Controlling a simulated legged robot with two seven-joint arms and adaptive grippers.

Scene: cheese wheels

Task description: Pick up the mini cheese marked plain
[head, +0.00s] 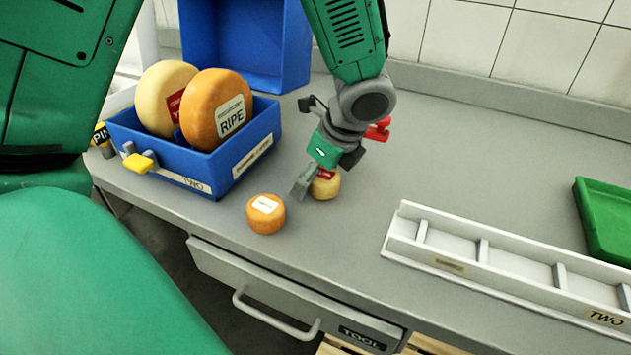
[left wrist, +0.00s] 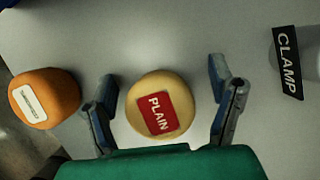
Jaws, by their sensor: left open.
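The mini cheese marked PLAIN (left wrist: 161,103) is pale yellow with a red label on top. It sits on the grey worktop, and in the head view the cheese (head: 326,189) is partly hidden by my left gripper (head: 318,184). In the left wrist view the open fingers of the gripper (left wrist: 163,88) stand on either side of the cheese, with a gap at each side. A small orange cheese (head: 266,214) with a white label stands to its left; it also shows in the left wrist view (left wrist: 44,98), its label too small to read. My right gripper is not in view.
A blue crate (head: 228,178) holds two large wheels, one orange marked RIPE (head: 216,108). A white rack (head: 480,258) and a green tray (head: 600,222) lie at right. A CLAMP label (left wrist: 288,62) shows in the left wrist view. The worktop's middle is clear.

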